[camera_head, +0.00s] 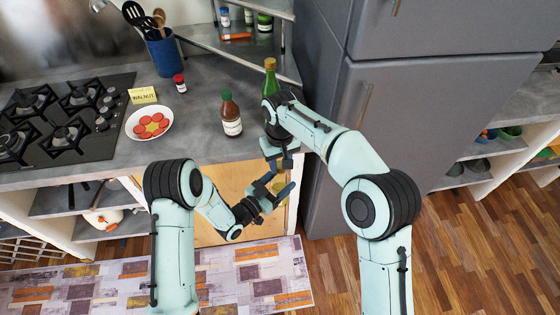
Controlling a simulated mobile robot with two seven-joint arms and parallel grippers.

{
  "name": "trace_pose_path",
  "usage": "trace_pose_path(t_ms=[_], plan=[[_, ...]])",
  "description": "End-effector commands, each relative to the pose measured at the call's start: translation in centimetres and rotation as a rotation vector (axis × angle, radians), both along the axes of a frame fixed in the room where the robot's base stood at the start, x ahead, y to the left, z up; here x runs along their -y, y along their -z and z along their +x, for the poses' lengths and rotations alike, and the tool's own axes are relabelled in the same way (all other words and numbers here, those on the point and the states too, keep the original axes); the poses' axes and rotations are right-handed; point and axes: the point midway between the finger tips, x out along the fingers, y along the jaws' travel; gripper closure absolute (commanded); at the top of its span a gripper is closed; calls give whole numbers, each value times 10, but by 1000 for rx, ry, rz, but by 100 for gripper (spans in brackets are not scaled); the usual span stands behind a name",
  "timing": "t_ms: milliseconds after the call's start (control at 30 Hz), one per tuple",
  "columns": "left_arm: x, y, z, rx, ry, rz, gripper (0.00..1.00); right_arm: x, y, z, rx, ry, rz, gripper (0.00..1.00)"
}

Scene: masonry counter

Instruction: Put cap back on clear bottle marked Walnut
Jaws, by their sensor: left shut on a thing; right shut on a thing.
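My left gripper (274,190) is in front of the counter, shut on what looks like the clear bottle, a pale yellowish shape mostly hidden by the fingers. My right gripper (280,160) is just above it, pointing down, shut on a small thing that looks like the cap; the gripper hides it. I cannot tell whether cap and bottle touch. A yellow card (142,95) with dark lettering lies on the counter; its word is hard to read.
A brown bottle (231,114) and a green bottle (270,78) stand on the counter (200,100) close behind my grippers. A plate of red slices (149,123), a small red-capped jar (179,83) and a utensil pot (164,54) are farther left. A grey fridge (420,100) stands right.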

Motion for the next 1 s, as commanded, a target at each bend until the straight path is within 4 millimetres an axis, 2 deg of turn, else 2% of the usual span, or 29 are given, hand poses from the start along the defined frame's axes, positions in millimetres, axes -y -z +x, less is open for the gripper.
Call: trace_pose_path(t_ms=[33,100,367,700,1000], plan=[[1,-1,0,4,3,-2,100,0,0,0,2,-1,1,56],[1,-1,0,4,2,-2,100,0,0,0,2,-2,1,40],[1,-1,0,4,2,-2,100,0,-1,0,1,-3,0,40],[1,-1,0,4,1,-2,100,0,-40,1,3,-4,0,40],[1,-1,0,4,1,-2,100,0,-45,0,0,-4,-1,40]])
